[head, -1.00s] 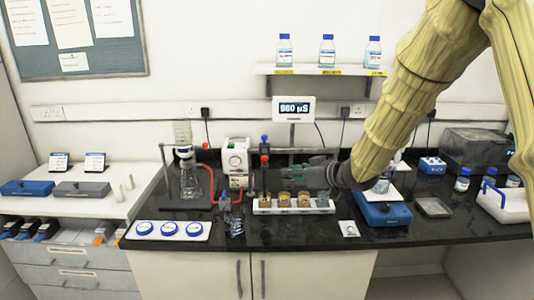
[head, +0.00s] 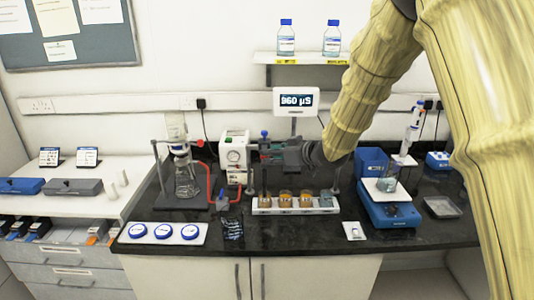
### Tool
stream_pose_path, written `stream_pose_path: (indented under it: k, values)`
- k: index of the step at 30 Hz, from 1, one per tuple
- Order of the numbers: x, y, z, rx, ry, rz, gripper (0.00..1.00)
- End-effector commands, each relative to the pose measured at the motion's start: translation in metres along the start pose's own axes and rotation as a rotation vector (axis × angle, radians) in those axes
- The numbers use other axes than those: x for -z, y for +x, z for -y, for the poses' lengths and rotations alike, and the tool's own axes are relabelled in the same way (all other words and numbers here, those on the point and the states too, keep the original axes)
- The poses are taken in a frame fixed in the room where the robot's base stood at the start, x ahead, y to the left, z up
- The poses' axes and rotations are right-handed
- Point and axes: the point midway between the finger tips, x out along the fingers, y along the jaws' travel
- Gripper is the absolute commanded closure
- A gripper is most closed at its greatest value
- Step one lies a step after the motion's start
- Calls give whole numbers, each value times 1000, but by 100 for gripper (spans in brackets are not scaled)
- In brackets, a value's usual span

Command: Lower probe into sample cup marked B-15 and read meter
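The meter (head: 301,101) stands at the back on a post and its display reads 960 µS. Below it a white rack (head: 290,211) holds several sample cups, including an amber cup (head: 285,199) and a grey one (head: 326,199) at the right end. Their labels are too small to read, so I cannot tell which is B-15. My gripper (head: 265,149) is above and behind the rack's left part, with its fingers at a thin upright with a blue knob (head: 265,134). The probe is not clearly distinguishable there, and I cannot tell whether the fingers grip anything.
A white pump-like box (head: 234,153) and a flask on a stand (head: 187,181) are left of my gripper. A blue balance (head: 391,213) stands right of the rack. A white tray with several blue-rimmed discs (head: 163,233) lies at the front left.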

Motion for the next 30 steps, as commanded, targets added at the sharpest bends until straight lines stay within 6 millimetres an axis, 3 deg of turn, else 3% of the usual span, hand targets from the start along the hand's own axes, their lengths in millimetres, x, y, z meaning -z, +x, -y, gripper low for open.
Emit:
stream_pose_path:
  k: [9, 20, 25, 30]
  values:
    - [0, 29, 0, 0, 0, 0, 69]
    - [0, 33, 0, 0, 1, 0, 69]
    - [0, 32, 0, 0, 0, 0, 100]
    - [0, 32, 0, 0, 0, 0, 100]
